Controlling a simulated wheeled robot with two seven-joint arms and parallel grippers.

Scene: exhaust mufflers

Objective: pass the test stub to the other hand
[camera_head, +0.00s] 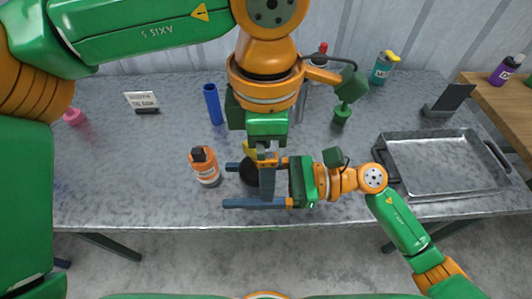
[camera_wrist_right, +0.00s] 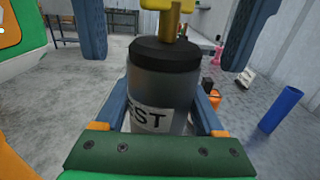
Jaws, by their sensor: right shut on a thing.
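The test stub is a grey cylinder with a black cap and a yellow handle; in the right wrist view (camera_wrist_right: 160,95) part of its label reads "ST". In the head view its black part (camera_head: 249,172) shows between my right fingers, partly covered. My right gripper (camera_head: 227,186) comes in from the right and is shut on the stub, holding it upright. My left gripper (camera_head: 266,180) reaches down from above at the stub. In the right wrist view its blue fingers (camera_wrist_right: 167,64) stand apart on either side of the handle and cap, with gaps visible.
An orange bottle (camera_head: 206,170) stands just left of the grippers on the grey table (camera_head: 110,180). A blue cylinder (camera_head: 213,104) and a green object (camera_head: 342,116) stand behind. A metal tray (camera_head: 447,194) lies at right. The table's left part is mostly clear.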

